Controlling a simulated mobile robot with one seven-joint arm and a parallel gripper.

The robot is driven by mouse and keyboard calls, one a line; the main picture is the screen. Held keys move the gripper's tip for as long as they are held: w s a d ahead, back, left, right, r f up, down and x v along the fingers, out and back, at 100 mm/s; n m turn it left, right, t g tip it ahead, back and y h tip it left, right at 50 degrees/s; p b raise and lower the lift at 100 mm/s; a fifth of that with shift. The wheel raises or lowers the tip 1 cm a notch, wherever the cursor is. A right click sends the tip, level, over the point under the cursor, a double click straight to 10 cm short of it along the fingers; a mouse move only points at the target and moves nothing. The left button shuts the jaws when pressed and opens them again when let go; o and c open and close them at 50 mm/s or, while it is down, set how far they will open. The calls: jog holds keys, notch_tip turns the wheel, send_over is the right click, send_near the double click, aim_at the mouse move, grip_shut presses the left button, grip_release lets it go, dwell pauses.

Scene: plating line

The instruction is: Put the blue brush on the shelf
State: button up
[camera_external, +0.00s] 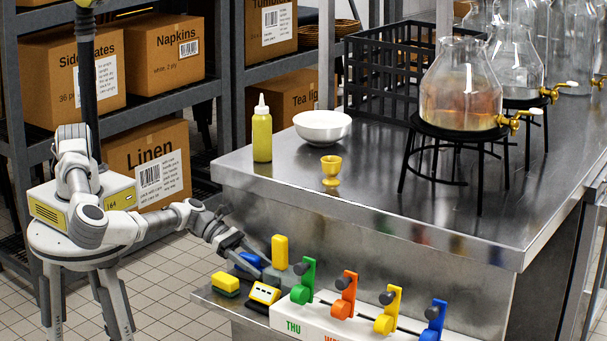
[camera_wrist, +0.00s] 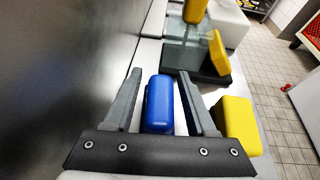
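The blue brush shows as a rounded blue block (camera_wrist: 159,104) between the two fingers of my gripper (camera_wrist: 160,85) in the wrist view. The fingers are spread, with a visible gap on each side of the block. In the external view the blue piece (camera_external: 246,261) is partly hidden by my gripper (camera_external: 252,258), low in front of the steel counter. Its underside and any bristles are hidden. A low metal shelf (camera_external: 208,298) juts out under these items at the counter's front; grey storage shelves (camera_external: 147,103) stand at the back left. I cannot tell which shelf is meant.
A yellow block (camera_wrist: 237,124) lies just right of my gripper. Beyond are a dark piece with a yellow face (camera_wrist: 216,56) and an upright yellow block (camera_external: 280,251). A white rack with coloured levers (camera_external: 352,322) stands to the right. The counter's steel side (camera_external: 330,240) rises close behind.

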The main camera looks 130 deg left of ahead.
jog(key=shift+o, duration=0.9)
jog(key=shift+r, duration=0.2)
jog(key=p+v, duration=0.3)
jog(key=v, duration=0.9)
jog(key=shift+f, duration=0.1)
